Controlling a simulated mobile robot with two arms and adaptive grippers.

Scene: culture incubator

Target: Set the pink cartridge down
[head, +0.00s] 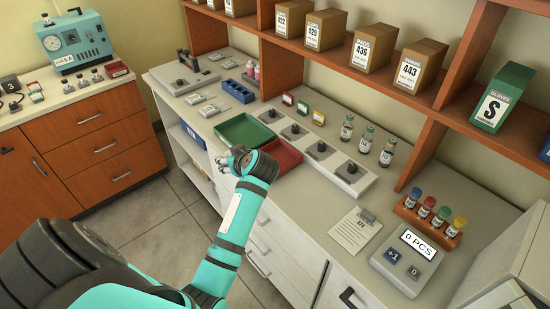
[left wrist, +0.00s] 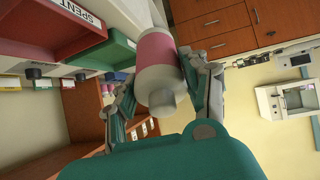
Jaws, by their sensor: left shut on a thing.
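The pink cartridge (left wrist: 155,52), white with a pink band, is held between the fingers of my left gripper (left wrist: 160,85) in the left wrist view. In the head view my left gripper (head: 223,162) is at the counter's front edge, beside the green tray (head: 243,131) and the red tray (head: 283,157); the cartridge is mostly hidden there. In the left wrist view the red tray (left wrist: 52,43), marked SPENT, and the green tray (left wrist: 112,50) lie left of the cartridge. I cannot tell its exact height. My right gripper is not in view.
Behind the trays is a pale strip with several dark knobs (head: 320,150). Small pink items (head: 254,71) stand by a blue rack (head: 239,91) farther back. Vials (head: 366,140), a notepad (head: 355,231) and a counter display (head: 407,259) are to the right.

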